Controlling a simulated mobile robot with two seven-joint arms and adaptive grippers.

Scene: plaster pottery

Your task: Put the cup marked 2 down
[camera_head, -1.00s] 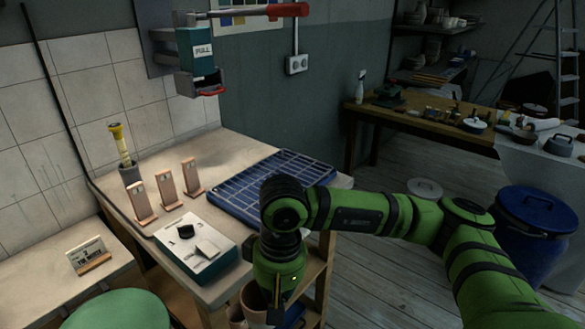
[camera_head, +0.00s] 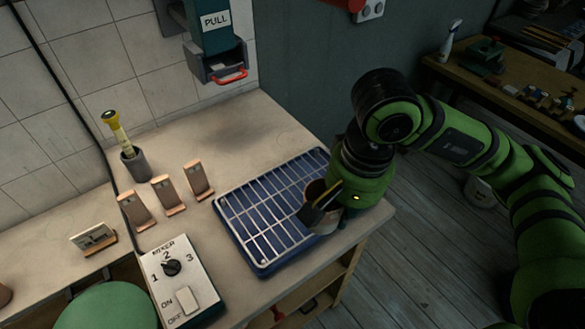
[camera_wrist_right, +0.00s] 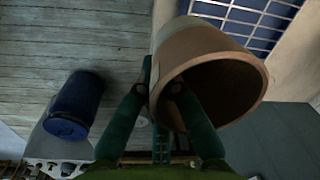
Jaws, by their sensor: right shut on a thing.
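My right gripper (camera_head: 330,207) is shut on the wall of a cup (camera_head: 318,190), with its arm reaching in from the right. In the right wrist view the cup (camera_wrist_right: 190,42) is tilted, with a terracotta rim, a paler outer side and a dark inside; the gripper (camera_wrist_right: 160,85) grips its rim side. No number shows on it. In the head view it is at the right edge of the blue tray with a wire rack (camera_head: 262,262). I cannot tell if it touches the rack. My left gripper is not in view.
The rack is otherwise empty. Left of it stand several small wooden stands (camera_head: 168,194), a mixer control box (camera_head: 165,250) and a grey pot with a yellow-topped tool (camera_head: 135,165). A dispenser marked PULL (camera_head: 213,45) hangs above. The table's right edge is close to my gripper.

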